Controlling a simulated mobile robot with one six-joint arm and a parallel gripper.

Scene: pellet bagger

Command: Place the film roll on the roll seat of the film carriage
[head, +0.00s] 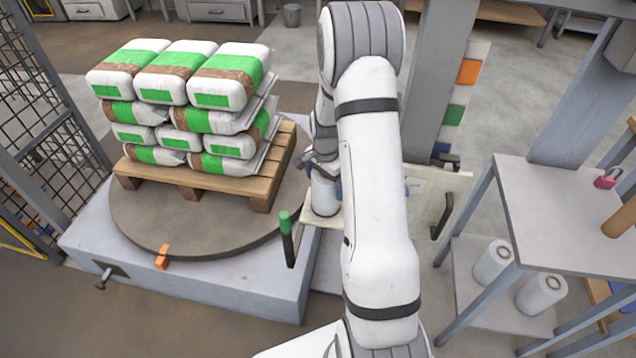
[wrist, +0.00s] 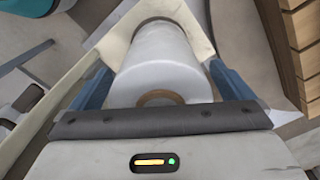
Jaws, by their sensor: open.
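A white film roll (wrist: 160,62) with a brown core fills the middle of the wrist view. The blue fingers of my gripper (wrist: 162,84) stand apart on either side of it; I cannot tell whether they touch it. In the head view the roll (head: 322,197) shows to the left of my arm, beside the turntable, with my gripper (head: 325,172) at its upper part. A cream panel (head: 418,200), seemingly part of the film carriage, shows around my arm and behind the roll in the wrist view. The roll seat itself is hidden.
A pallet (head: 190,178) of stacked bags stands on the round turntable (head: 150,222) at the left. A green-tipped lever (head: 286,230) rises at its edge. At the right is a grey table (head: 560,215), with two more white rolls (head: 493,262) on its lower shelf.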

